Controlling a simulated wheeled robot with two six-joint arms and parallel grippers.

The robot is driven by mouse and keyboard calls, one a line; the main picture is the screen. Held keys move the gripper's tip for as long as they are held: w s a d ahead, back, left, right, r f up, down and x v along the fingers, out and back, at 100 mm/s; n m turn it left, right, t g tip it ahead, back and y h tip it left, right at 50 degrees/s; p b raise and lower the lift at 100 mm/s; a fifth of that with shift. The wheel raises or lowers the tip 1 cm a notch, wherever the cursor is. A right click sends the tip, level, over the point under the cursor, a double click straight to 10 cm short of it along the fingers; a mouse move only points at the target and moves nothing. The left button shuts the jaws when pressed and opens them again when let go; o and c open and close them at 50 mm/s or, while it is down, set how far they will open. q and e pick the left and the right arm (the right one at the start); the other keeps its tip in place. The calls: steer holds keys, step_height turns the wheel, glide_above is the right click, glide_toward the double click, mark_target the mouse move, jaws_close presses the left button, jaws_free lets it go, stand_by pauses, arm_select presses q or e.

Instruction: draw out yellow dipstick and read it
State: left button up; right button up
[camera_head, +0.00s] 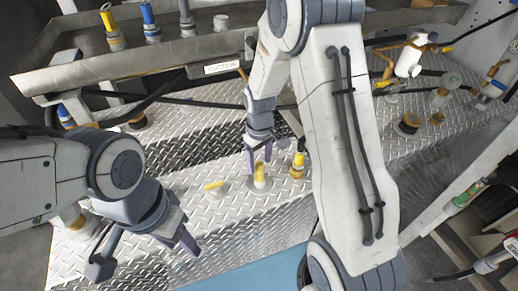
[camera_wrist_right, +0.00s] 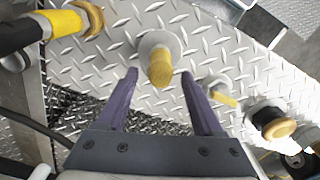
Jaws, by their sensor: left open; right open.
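A yellow-topped stub (camera_head: 260,175) stands upright in a pale round collar on the diamond-plate tank top. In the right wrist view this yellow stub (camera_wrist_right: 160,68) shows between and beyond the fingertips. My right gripper (camera_head: 258,156) is open and points down just above it; contact cannot be told. A flat yellow handle (camera_head: 214,185) on a pale base sits to its left; this handle (camera_wrist_right: 221,97) shows right of the fingers in the wrist view. Which one is the dipstick is not clear. My left gripper (camera_head: 145,258) is open and empty at the lower left.
A yellow-and-black fitting (camera_head: 298,165) stands close right of the stub. A grey tray (camera_head: 130,62) with several coloured nozzles runs along the back. Black hoses and a white filter-like part (camera_head: 410,58) are at the back right. The tank's front edge is near.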

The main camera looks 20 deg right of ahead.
mark_target(259, 171)
steer(key=shift+f, duration=2.3)
